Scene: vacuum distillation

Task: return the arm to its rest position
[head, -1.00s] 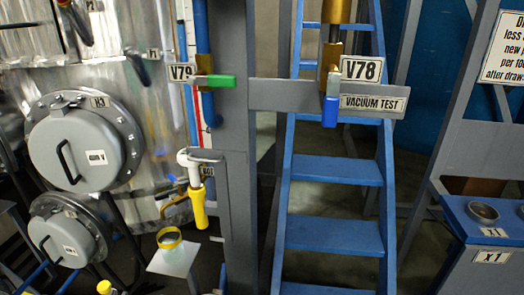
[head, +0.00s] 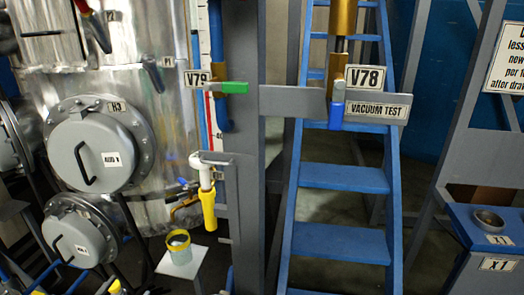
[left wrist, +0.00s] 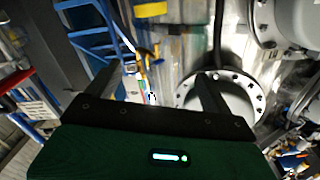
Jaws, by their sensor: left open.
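My left gripper (left wrist: 155,88) shows in the left wrist view as two dark fingers spread apart beyond its green body. Nothing is seen between the fingers. Behind the right finger is a round grey bolted flange (left wrist: 236,92) on the shiny metal vessel; I cannot tell how far off it is. In the head view I cannot make out the left gripper clearly. My right gripper shows in neither view.
The metal vessel (head: 150,115) with round hatches stands left. A grey post (head: 243,150) carries valve V79 (head: 228,88); valve V78 (head: 337,105) hangs by the blue stairs (head: 343,177). A cup (head: 178,240) sits on a small stand. A blue table (head: 465,227) is at right.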

